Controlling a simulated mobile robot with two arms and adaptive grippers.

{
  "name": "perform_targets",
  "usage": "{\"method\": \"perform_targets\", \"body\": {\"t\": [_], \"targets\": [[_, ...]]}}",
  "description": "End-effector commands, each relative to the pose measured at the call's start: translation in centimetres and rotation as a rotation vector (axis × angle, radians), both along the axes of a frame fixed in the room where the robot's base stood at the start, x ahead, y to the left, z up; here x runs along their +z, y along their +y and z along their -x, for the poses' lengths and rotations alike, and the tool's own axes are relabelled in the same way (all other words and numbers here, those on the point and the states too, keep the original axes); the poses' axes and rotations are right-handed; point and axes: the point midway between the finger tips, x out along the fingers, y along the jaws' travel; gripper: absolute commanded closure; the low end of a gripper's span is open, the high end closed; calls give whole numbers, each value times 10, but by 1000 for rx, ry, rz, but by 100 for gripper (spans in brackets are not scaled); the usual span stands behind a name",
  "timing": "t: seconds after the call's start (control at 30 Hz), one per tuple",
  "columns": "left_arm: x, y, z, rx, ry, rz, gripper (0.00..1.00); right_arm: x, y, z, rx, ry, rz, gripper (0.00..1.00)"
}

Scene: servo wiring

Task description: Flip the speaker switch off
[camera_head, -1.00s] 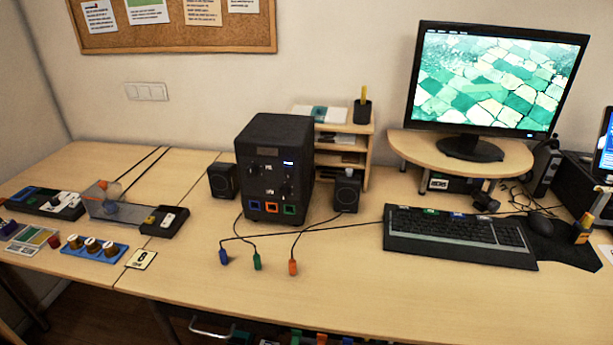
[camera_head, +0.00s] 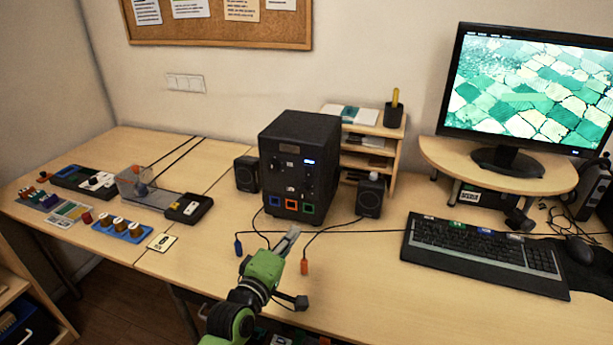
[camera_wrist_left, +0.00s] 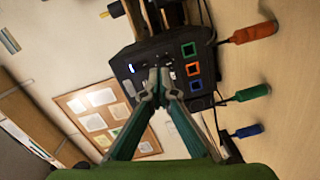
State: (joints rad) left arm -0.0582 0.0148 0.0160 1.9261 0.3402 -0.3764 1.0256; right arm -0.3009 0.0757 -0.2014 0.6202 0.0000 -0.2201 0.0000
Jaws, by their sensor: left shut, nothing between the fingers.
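A black box (camera_head: 296,135) stands on the desk between two small speakers. Its front has small switches, a lit blue display (camera_head: 309,162) and blue, orange and green sockets. The switch labels are too small to read. My left gripper (camera_head: 291,234) is shut and empty, in front of and below the box's front. In the left wrist view the box (camera_wrist_left: 125,62) is behind the closed fingertips (camera_wrist_left: 160,76), which overlap the panel and partly cover its small controls. I cannot tell whether they touch it. The speaker switch's position cannot be made out.
Small speakers (camera_head: 247,174) (camera_head: 370,196) flank the box. An orange plug (camera_head: 304,267) and a blue plug (camera_head: 238,247) lie in front with cables. A green plug (camera_wrist_left: 253,93) shows in the left wrist view. A keyboard (camera_head: 485,254) is at right.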

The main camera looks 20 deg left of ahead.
Motion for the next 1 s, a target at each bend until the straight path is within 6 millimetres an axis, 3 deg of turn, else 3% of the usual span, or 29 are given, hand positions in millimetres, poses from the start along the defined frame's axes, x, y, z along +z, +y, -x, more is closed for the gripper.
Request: {"method": "perform_targets", "body": {"t": [0.1, 0.23, 0.7, 0.87, 1.0], "targets": [[28, 12, -18, 41, -96, 145, 100, 0, -1, 0, 0, 0, 1, 60], [44, 20, -25, 61, -152, 230, 100, 0, -2, 0, 1, 1, 2, 60], [48, 22, -30, 66, -167, 250, 100, 1, -5, 0, 1, 0, 5, 60], [52, 21, -49, 65, -168, 249, 100, 3, -5, 0, 0, 0, 6, 60], [56, 20, -78, 64, -168, 248, 100, 6, -5, 0, 0, 0, 6, 60]]}}
